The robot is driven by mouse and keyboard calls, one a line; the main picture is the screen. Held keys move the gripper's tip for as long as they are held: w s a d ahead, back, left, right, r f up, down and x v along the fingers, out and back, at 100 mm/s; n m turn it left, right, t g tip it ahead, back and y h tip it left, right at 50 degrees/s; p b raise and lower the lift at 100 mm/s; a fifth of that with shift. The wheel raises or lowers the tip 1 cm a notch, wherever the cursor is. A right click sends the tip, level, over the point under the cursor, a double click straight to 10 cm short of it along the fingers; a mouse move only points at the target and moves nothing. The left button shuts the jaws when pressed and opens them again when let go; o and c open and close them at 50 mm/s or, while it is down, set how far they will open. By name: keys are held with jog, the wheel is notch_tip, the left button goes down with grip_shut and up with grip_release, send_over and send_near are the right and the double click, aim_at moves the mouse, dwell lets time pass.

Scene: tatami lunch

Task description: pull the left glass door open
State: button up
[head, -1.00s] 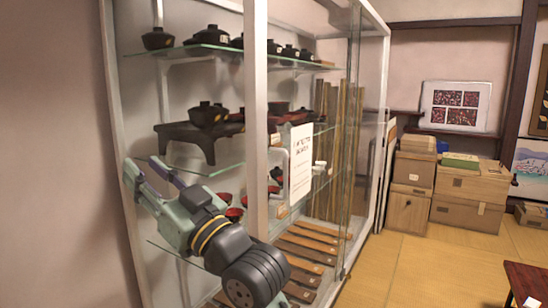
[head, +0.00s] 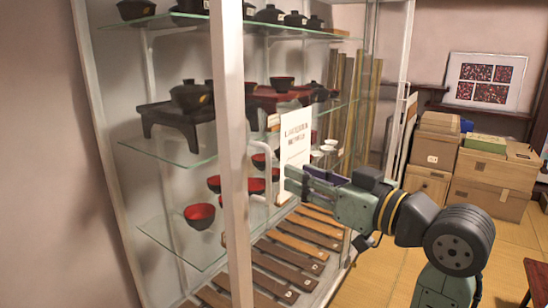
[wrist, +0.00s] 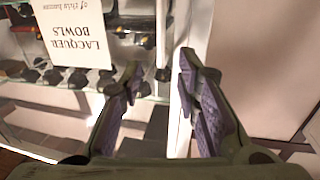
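The glass cabinet's left front opening lies between its left edge post (head: 92,120) and a white upright post (head: 232,160). The left door's pane is too clear to make out, and I cannot tell whether it is shut. A pale curved bar, apparently a handle (head: 264,165), shows just right of the white post. My gripper (head: 290,180) is in front of the cabinet, right of that bar, pointing left. In the wrist view my gripper (wrist: 160,72) is open and empty, and a white upright (wrist: 174,80) shows beyond the gap. Contact is not visible.
A white sign (head: 295,140) hangs right of the post, close to my gripper. Shelves hold black and red bowls (head: 200,215) and dark stands (head: 170,120). Tatami floor (head: 390,275) is open right of the cabinet.

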aim_at(270, 163)
jog(key=p+x, duration=0.2)
jog(key=x, duration=0.7)
jog(key=shift+w+a, duration=0.2)
jog(key=shift+a, duration=0.1)
grip_shut()
dwell(0.4)
